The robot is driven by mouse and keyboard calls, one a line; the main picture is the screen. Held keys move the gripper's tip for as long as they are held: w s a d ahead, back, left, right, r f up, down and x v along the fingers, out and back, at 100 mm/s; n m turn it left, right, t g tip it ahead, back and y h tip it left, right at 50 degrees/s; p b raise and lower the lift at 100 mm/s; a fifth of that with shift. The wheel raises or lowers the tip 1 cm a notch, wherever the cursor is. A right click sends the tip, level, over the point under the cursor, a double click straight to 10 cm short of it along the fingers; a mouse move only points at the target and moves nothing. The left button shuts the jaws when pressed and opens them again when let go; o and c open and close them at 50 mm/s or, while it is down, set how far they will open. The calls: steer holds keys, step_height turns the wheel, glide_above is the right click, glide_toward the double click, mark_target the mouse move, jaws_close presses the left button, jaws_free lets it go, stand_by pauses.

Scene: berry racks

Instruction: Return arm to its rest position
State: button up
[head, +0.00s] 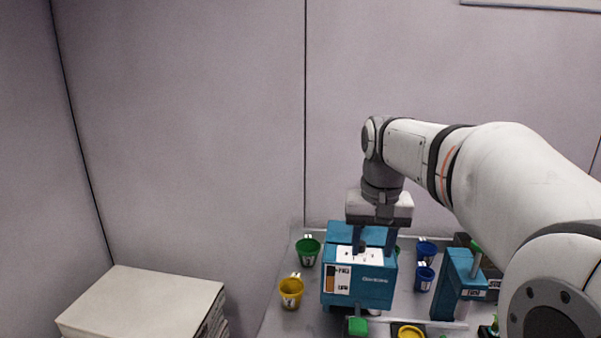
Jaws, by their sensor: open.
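My arm (515,180) reaches in from the right of the head view and bends down at the wrist. My gripper (374,244) points down, with its two dark fingers apart. The fingers are at the top of a blue box-shaped machine (374,287) with white labels. Whether they touch the machine cannot be told from this view. Nothing is visible between the fingers.
On the grey table (283,322) stand a green cup (308,254), a yellow cup (291,293), blue cups (424,278) and a second blue machine (459,284). A yellow round thing (410,332) is at the bottom edge. A white-topped stack (145,305) stands lower left. Walls close off the back.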

steer(key=s+f+n+t, duration=0.1)
steer(key=s+f, duration=1.1)
steer(key=s, duration=0.5)
steer(key=shift+f+n+t, duration=0.2)
steer(key=shift+n+t, duration=0.1)
steer(key=shift+t, duration=0.1)
